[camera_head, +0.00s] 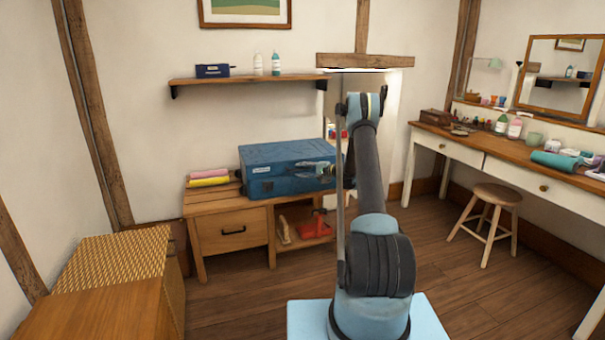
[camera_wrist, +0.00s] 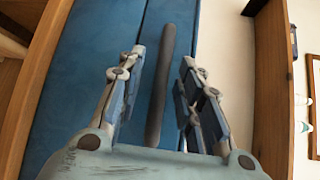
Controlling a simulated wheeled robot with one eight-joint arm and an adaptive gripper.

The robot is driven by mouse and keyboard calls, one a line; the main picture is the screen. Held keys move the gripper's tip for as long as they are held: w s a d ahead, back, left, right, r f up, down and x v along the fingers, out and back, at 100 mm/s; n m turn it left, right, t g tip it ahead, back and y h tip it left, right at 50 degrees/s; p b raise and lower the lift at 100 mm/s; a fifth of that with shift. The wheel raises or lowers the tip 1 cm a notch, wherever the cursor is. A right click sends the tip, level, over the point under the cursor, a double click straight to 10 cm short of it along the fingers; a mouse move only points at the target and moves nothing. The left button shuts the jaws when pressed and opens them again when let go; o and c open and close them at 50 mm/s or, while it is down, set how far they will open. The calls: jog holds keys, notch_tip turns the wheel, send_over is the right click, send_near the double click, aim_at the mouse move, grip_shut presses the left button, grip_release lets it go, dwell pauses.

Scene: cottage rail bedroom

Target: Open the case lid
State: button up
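The blue case (camera_head: 283,153) sits shut on the wooden bench (camera_head: 230,207), with a pale label on its front. In the wrist view its blue front (camera_wrist: 95,55) fills the left and middle, with a long dark bar-like handle (camera_wrist: 158,95) across it. My gripper (camera_head: 318,169) is at the right part of the case's front. In the wrist view my gripper (camera_wrist: 163,57) is open, one finger on each side of the handle, with gaps showing on both sides. My arm hides the case's right end in the head view.
Rolled pink and yellow cloths (camera_head: 208,178) lie left of the case. A wall shelf (camera_head: 245,80) with a small blue box and bottles hangs above. A stool (camera_head: 487,208) and dressing table (camera_head: 480,152) stand right; a wicker-topped chest (camera_head: 115,260) is front left.

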jog(key=shift+c, duration=0.5)
grip_shut()
jog(key=shift+r, duration=0.1)
